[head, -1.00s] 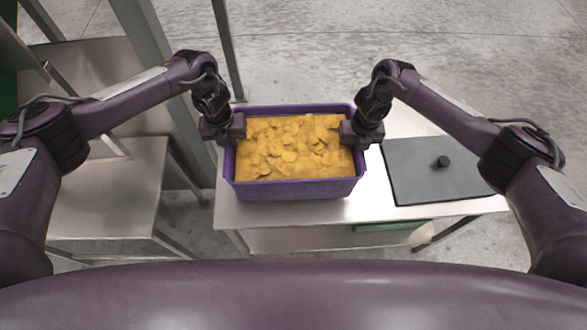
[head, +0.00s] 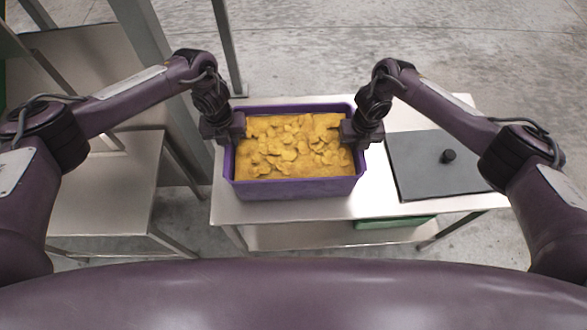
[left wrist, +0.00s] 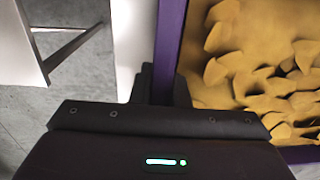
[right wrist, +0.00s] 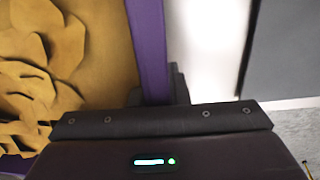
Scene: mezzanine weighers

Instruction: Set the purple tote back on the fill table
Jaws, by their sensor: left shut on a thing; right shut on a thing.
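The purple tote (head: 295,189) is full of yellow-orange chips and sits level between my two grippers, over the left part of a steel table (head: 290,212). I cannot tell whether its bottom touches the table top. My left gripper (head: 236,126) is shut on the tote's left rim, which also shows in the left wrist view (left wrist: 168,45). My right gripper (head: 350,131) is shut on the right rim, which also shows in the right wrist view (right wrist: 149,50). The fingertips are partly hidden by the gripper bodies.
A green thing (head: 395,223) is on the shelf below. Another steel table (head: 105,195) stands at left, across a gap. Metal posts (head: 228,50) rise behind.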

